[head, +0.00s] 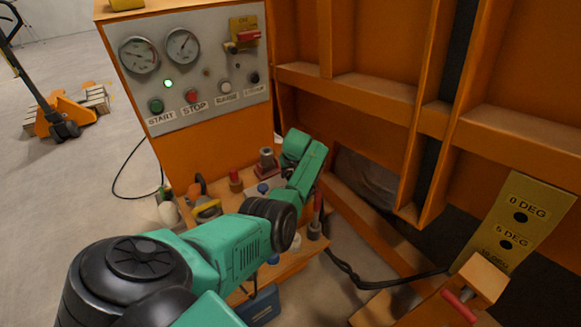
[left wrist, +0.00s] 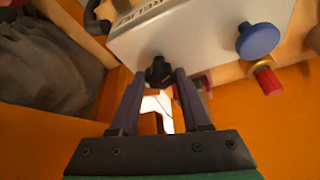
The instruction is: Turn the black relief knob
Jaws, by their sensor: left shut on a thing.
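The black relief knob (left wrist: 158,72) shows in the left wrist view on the edge of a pale metal block. Part of a label reading like "RELIEF" shows upside down on that block (left wrist: 190,28). My left gripper (left wrist: 160,80) has its two dark fingers on either side of the knob and is shut on it. In the head view my green left arm (head: 238,245) reaches across the lower shelf. The fingertips and the knob cannot be made out there. My right gripper is in neither view.
A control panel (head: 195,95) with gauges, a lit green lamp and START and STOP buttons stands behind. A blue knob (left wrist: 258,40) and a red knob (left wrist: 267,80) sit close to the block. Orange frame beams (head: 370,95) rise at the right.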

